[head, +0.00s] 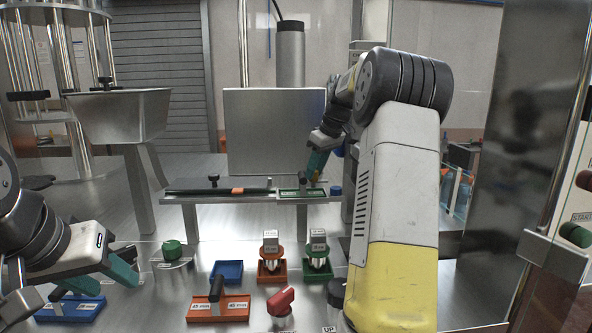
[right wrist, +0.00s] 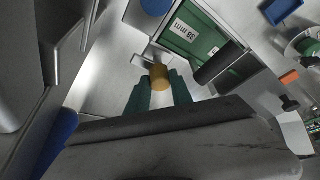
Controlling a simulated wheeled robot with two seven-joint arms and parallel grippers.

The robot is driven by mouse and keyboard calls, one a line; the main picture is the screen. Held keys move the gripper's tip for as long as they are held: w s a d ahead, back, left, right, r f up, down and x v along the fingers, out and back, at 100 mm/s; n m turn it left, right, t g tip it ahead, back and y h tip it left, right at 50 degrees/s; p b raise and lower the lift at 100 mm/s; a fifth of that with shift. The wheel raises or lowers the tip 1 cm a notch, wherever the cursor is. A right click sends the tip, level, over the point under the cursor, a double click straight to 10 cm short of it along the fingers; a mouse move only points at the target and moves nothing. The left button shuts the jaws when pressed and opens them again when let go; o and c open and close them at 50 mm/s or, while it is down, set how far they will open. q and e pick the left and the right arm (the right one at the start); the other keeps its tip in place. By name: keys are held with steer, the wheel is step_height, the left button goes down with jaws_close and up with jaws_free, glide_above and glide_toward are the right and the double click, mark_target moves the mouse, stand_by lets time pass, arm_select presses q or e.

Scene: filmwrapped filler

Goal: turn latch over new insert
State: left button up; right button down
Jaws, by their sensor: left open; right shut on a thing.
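My right gripper (right wrist: 160,92) is shut on a brass-coloured knob (right wrist: 159,77) in the right wrist view. The knob sits at a small metal latch plate (right wrist: 143,61) beside the edge of a green insert (right wrist: 181,45) labelled 38 mm, with a black handle (right wrist: 217,64). I cannot tell how far the latch lies over the insert. My left gripper (head: 104,277) is open and empty at lower left.
On the lower table are an orange insert (head: 203,311) labelled 45 mm, a blue insert (head: 85,312), a blue tray (head: 227,270), a red knob (head: 281,301), a green knob (head: 172,249), and orange and green nozzle holders (head: 318,263). A metal hopper (head: 118,115) stands at left.

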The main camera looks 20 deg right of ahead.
steer(key=m, duration=0.2)
steer(key=m+h, duration=0.1)
steer(key=m, duration=0.1)
steer(key=shift+a+t, duration=0.2)
steer(key=shift+t, duration=0.2)
steer(key=m+h, duration=0.2)
steer(key=m, duration=0.2)
steer(key=shift+a, duration=0.15)
steer(key=m+h, duration=0.1)
steer(key=m, duration=0.4)
steer(key=shift+g+h, duration=0.4)
steer(key=m+g+h, duration=0.1)
steer(key=m, duration=0.3)
steer(key=shift+w+a+m, duration=0.1)
steer(key=shift+m, duration=0.3)
steer(key=c, duration=1.1)
jaws_free()
